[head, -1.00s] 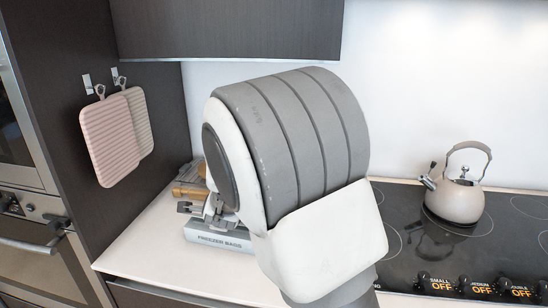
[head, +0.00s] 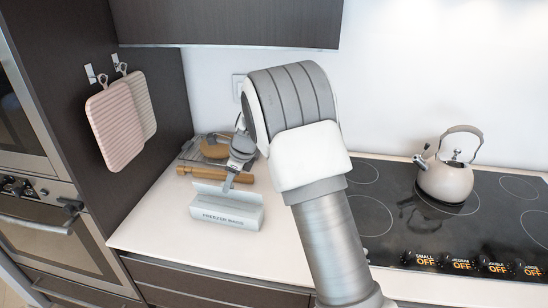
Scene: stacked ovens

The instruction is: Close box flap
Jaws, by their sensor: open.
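A pale grey box labelled "FREEZER BAGS" (head: 224,214) stands on the white counter, left of the hob. Its flap (head: 210,191) is raised along the back of the box. My gripper (head: 228,184) is just behind the box, low over the counter, close to the flap at its right part. I cannot tell if it touches the flap. My gripper is open with nothing seen in it. My arm comes in from the lower right, and its wrist hides the counter behind.
A wooden rolling pin (head: 206,174) and a round brown item (head: 214,148) lie behind the box. A kettle (head: 445,180) stands on the black hob (head: 372,213) at the right. The counter in front of the box is clear.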

